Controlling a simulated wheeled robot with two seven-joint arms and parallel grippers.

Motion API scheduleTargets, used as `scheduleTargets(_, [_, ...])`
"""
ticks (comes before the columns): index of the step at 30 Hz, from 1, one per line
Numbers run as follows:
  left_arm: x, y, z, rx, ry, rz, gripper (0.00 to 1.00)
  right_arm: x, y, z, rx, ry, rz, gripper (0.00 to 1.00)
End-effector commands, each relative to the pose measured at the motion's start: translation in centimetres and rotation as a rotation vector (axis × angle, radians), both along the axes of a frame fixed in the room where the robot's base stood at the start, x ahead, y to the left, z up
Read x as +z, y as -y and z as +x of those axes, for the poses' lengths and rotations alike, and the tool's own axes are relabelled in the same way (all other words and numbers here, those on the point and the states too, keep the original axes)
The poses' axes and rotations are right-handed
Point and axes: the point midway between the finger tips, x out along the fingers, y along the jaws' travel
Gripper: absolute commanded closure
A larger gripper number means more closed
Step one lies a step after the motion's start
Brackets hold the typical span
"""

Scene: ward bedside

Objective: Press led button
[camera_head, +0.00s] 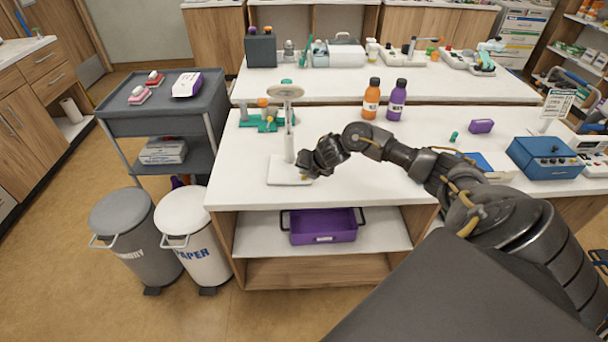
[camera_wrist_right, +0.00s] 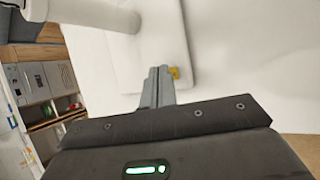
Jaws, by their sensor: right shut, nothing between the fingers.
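A white lamp-like stand (camera_head: 289,145) is on the counter, with a round beige head (camera_head: 284,91) on an upright post. Its flat white base (camera_head: 283,177) lies on the counter. In the right wrist view the base (camera_wrist_right: 163,30) fills the upper middle, and the post (camera_wrist_right: 85,10) rises at upper left. A small yellow button (camera_wrist_right: 174,73) is near the base's edge, partly covered by my fingers. My right gripper (camera_head: 306,176) is shut and empty at the base's right side. In the wrist view its fingertips (camera_wrist_right: 160,70) are right beside the button; contact cannot be told. My left gripper is not in view.
Orange (camera_head: 371,103) and purple (camera_head: 396,104) bottles stand behind my right arm. A green rack (camera_head: 262,122) is behind the stand. A blue box (camera_head: 545,158) sits at right. A purple tray (camera_head: 323,226) is on the shelf below. The counter between stand and bottles is clear.

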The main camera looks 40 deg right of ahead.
Motion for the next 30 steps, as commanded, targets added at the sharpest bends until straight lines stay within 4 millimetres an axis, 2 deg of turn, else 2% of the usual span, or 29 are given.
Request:
scheduleTargets(22, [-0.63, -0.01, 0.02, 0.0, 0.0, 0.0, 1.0, -0.76, 0.01, 0.01, 0.0, 0.0, 0.0, 1.0])
scheduleTargets(30, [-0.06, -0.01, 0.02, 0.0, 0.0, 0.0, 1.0, -0.16, 0.01, -0.01, 0.0, 0.0, 0.0, 1.0])
